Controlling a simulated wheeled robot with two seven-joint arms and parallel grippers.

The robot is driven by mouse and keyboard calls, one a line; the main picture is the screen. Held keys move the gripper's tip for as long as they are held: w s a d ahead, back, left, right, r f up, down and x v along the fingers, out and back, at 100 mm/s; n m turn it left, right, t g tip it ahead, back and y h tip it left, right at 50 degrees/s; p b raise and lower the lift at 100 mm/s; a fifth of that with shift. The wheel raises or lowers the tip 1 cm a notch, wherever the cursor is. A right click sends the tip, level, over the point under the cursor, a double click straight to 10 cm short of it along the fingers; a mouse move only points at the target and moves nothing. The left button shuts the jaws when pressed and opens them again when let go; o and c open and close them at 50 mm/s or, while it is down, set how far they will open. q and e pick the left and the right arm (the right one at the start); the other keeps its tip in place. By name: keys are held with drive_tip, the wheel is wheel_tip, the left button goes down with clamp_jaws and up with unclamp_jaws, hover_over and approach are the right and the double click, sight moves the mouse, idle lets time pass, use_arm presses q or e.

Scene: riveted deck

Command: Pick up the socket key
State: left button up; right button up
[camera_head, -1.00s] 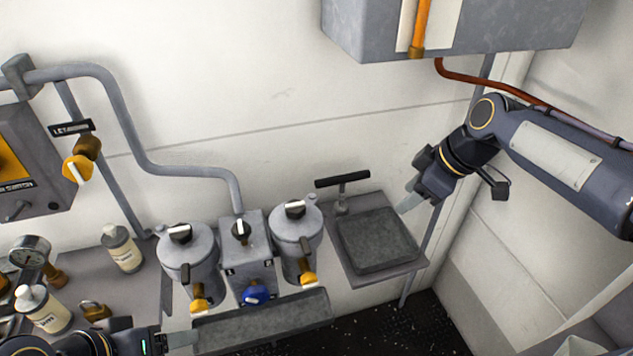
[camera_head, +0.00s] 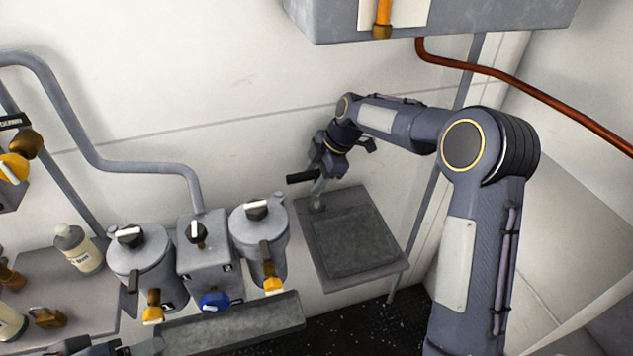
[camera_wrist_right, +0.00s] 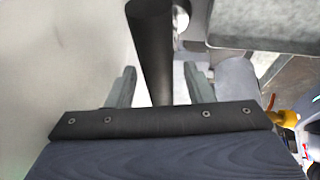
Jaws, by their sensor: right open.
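The socket key has a black crossbar handle (camera_head: 302,178) and stands at the back left corner of the grey square tray (camera_head: 311,233). Its lower part is partly hidden by my right gripper. My right gripper (camera_head: 318,186) is at the handle, over its right part. In the right wrist view the black handle (camera_wrist_right: 151,45) runs between the two open fingers of the right gripper (camera_wrist_right: 160,85), apparently with a gap on each side. My left gripper (camera_head: 150,346) shows only partly at the bottom edge, and its jaws cannot be made out.
Two lidded grey canisters (camera_head: 144,260) (camera_head: 262,240) flank a valve block (camera_head: 203,255) left of the tray. A long trough (camera_head: 230,325) lies before them. A grey box (camera_head: 470,22) hangs above on the wall. Bottles and a padlock (camera_head: 47,317) stand at left.

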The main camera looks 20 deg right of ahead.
drive_tip(key=shift+w+a+f, duration=0.1)
drive_tip(key=shift+a+f, duration=0.15)
drive_tip(key=shift+f, duration=0.2)
clamp_jaws()
idle(0.3)
